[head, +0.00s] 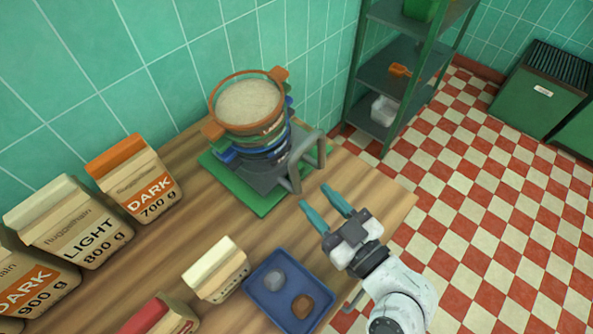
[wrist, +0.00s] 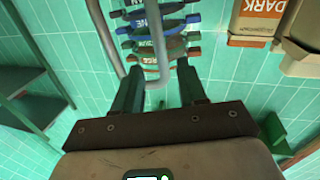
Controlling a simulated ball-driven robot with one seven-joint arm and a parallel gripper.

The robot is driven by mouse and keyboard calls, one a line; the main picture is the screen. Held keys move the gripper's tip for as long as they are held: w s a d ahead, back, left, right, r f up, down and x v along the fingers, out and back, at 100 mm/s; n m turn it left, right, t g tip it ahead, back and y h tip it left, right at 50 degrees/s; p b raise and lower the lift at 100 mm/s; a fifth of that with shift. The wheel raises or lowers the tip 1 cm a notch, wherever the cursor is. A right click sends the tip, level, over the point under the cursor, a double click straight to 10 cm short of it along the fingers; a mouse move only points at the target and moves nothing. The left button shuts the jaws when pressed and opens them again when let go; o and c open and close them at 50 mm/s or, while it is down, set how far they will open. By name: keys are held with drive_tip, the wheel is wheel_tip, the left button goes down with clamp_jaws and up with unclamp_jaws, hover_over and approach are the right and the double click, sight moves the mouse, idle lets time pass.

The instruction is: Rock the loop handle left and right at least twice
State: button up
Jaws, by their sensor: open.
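A grey loop handle (head: 296,178) stands at the right side of a stack of round sieves (head: 262,128) on the table. My gripper (head: 316,195) is open and empty, just right of the handle, with its two teal fingers pointing toward it. In the wrist view the grey loop handle (wrist: 156,40) shows as a bar lying between the lines of my two fingers (wrist: 160,70). I cannot tell how deep the bar is between them, or whether they touch it. The coloured sieve rims (wrist: 158,22) show behind it.
The stack stands on a green board (head: 262,207). A blue tray (head: 262,300) with two small round items lies in front, beside a cream carton (head: 216,268). Labelled bags (head: 139,182) stand at the left. A green shelf (head: 396,72) stands beyond the table. The tiled wall is close behind.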

sight(298, 178)
drive_tip(key=p+x, duration=0.2)
drive_tip(key=x, duration=0.6)
drive_tip(key=shift+c, duration=0.4)
clamp_jaws()
